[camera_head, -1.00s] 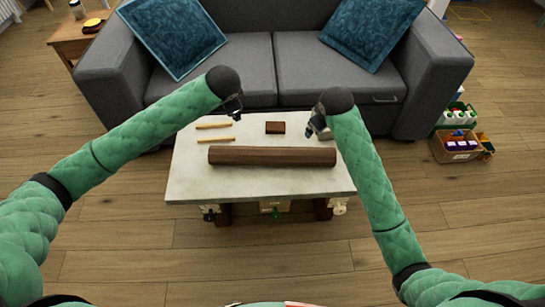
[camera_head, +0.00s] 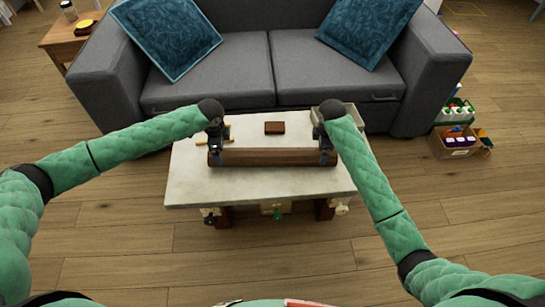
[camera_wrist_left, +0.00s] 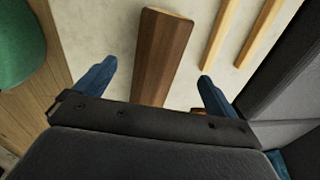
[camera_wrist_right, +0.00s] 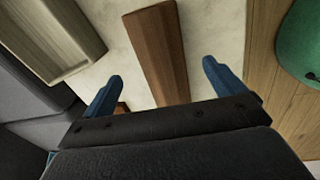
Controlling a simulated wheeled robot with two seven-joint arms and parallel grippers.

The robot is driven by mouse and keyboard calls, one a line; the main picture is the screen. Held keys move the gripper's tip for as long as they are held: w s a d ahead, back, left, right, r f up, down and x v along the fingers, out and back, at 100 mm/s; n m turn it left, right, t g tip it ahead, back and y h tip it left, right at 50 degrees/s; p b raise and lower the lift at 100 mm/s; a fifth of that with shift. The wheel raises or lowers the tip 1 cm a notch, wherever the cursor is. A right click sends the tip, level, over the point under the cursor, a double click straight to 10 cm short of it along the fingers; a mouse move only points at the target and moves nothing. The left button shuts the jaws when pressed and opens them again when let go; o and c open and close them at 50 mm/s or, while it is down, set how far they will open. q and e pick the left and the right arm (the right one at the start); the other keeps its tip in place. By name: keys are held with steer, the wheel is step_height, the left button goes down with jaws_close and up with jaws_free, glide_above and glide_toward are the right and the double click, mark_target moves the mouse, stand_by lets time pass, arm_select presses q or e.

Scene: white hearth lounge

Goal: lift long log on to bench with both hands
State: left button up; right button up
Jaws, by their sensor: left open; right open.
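The long brown log (camera_head: 272,157) lies across the pale-topped bench (camera_head: 260,186). My left gripper (camera_head: 216,157) is over the log's left end and my right gripper (camera_head: 326,156) is over its right end. In the left wrist view the log (camera_wrist_left: 163,55) runs between the two open blue fingers (camera_wrist_left: 155,85). In the right wrist view the log (camera_wrist_right: 158,50) also lies between the open fingers (camera_wrist_right: 161,80). Neither gripper is closed on it. The head view does not show clearly how far the fingertips reach down beside the log.
A small dark brown block (camera_head: 274,128) lies behind the log. Thin light sticks (camera_wrist_left: 220,35) lie near the left gripper. A grey open tray (camera_wrist_right: 50,35) is beside the right gripper. The grey sofa (camera_head: 270,70) stands close behind the bench.

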mark_target(223, 155)
steer(key=shift+f, duration=0.1)
stand_by(0.3)
arm_select(q)
steer(key=shift+w+f, duration=0.15)
steer(key=shift+f, duration=1.15)
steer(key=shift+w+f, duration=0.2)
steer(key=shift+f, duration=1.1)
steer(key=shift+w+f, duration=0.15)
steer(key=shift+f, duration=1.15)
arm_select(e)
steer(key=shift+w+f, duration=0.15)
steer(key=shift+f, duration=1.1)
steer(key=shift+w+f, duration=0.2)
steer(key=shift+f, duration=1.1)
steer(key=shift+w+f, duration=0.15)
steer(key=shift+f, duration=1.1)
arm_select(q)
steer(key=shift+c, duration=0.2)
arm_select(e)
steer(key=shift+c, duration=0.2)
arm_select(q)
jaws_close()
arm_select(e)
jaws_close()
arm_select(q)
steer(key=shift+w+r, duration=0.1)
steer(key=shift+r, duration=0.05)
arm_select(e)
steer(key=shift+w+r, duration=0.1)
steer(key=shift+r, duration=0.05)
